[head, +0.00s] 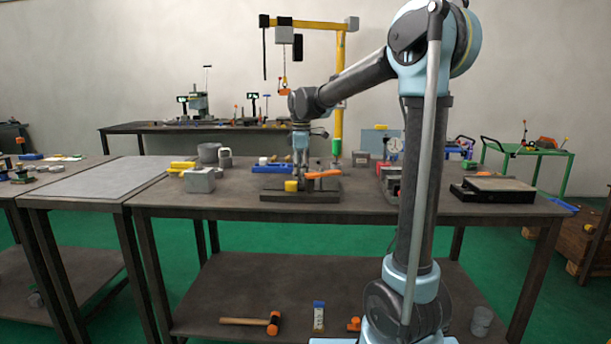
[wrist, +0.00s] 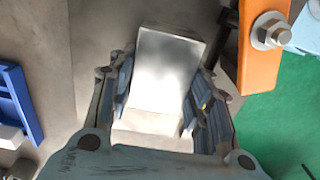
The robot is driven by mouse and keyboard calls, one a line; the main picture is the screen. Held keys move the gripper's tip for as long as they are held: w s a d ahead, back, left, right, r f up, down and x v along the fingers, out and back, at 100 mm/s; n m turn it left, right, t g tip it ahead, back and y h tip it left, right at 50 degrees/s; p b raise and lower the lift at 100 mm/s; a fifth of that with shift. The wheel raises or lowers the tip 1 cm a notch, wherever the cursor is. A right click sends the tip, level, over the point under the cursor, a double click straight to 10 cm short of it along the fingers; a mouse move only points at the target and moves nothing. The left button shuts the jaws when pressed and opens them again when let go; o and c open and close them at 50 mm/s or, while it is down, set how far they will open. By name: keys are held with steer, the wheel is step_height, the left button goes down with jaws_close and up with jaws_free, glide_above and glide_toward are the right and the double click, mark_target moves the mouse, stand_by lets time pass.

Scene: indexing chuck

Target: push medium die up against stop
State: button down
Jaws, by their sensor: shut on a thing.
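My gripper (head: 302,172) is low over the middle workbench, just at the dark fixture (head: 272,196). In the wrist view my gripper (wrist: 163,92) has a finger on each side of a bright silver metal block, which I take for the medium die (wrist: 168,62), and is shut on it. In the head view the die cannot be made out behind the fixture parts and my gripper. The fixture carries a yellow cylinder (head: 291,185) and an orange handle (head: 323,174). I cannot tell which part is the stop, or whether the die touches it.
An orange bar with a bolt (wrist: 262,55) is close by my right finger. A blue tray (head: 270,167) lies behind the fixture. A silver block (head: 199,181) stands left, a vise-like device (head: 390,182) right. Bare bench lies left of the fixture.

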steer(key=shift+s, duration=0.75)
steer(key=c, duration=0.7)
jaws_free()
steer(key=shift+c, duration=0.2)
